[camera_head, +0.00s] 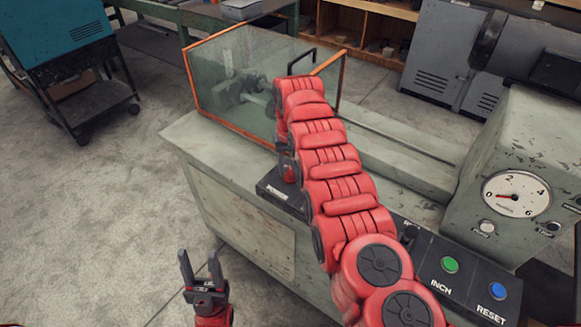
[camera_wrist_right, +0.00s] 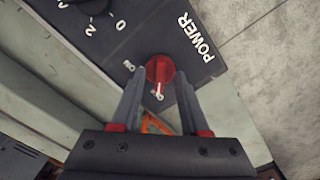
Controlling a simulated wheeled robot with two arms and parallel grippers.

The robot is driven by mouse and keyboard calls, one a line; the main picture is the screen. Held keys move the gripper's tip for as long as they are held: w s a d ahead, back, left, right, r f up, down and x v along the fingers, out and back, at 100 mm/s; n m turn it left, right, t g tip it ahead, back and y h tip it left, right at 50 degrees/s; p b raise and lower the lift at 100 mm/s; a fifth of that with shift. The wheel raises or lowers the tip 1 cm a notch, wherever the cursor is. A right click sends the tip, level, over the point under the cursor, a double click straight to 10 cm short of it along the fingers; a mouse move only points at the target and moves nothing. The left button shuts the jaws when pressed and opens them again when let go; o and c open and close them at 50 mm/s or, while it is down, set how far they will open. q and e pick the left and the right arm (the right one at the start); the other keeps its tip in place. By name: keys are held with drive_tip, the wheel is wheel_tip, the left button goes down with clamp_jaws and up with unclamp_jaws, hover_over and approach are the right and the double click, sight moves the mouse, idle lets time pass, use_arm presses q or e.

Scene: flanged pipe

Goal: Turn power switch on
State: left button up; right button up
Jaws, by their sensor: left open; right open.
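The power switch is a red rotary knob (camera_wrist_right: 160,69) on a dark panel beside the white word POWER in the right wrist view. A white mark on it points toward the bottom of that view; small white marks are printed around it. My right gripper (camera_wrist_right: 161,88) is open, with its fingertips on either side of the knob; I cannot tell whether they touch it. In the head view my red right arm mostly hides this gripper and the knob at the dark panel (camera_head: 268,190). My left gripper (camera_head: 200,258) is open and empty, low in front of the machine.
A black dial with numbers (camera_wrist_right: 92,5) is on the same panel. A glass guard with an orange frame (camera_head: 222,85) stands on the machine bench. A gauge (camera_head: 515,195), a green INCH button (camera_head: 449,265) and a blue RESET button (camera_head: 498,290) are at right.

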drive_tip(key=shift+f, duration=0.1)
clamp_jaws()
